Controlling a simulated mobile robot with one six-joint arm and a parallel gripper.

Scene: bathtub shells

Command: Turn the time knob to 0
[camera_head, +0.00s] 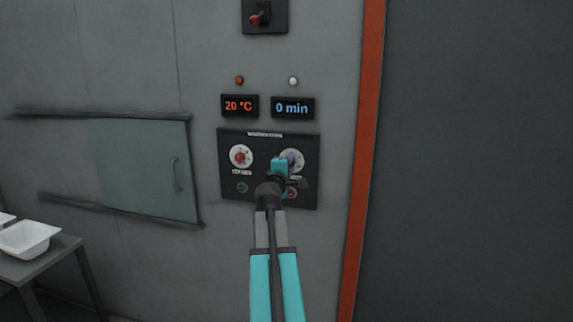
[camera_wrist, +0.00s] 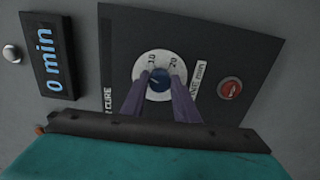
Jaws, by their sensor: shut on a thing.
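The dial shows the marks 10 and 20. In the head view my gripper (camera_head: 287,164) covers part of the dial. The time display (camera_head: 293,107) reads 0 min; it also shows in the wrist view (camera_wrist: 50,55).
A red knob on a white dial (camera_head: 240,157) is at the panel's left, under a display reading 20 °C (camera_head: 239,106). A red button (camera_wrist: 229,89) is beside the time dial. A switch (camera_head: 264,15) is above. A table with a white tray (camera_head: 27,238) stands lower left.

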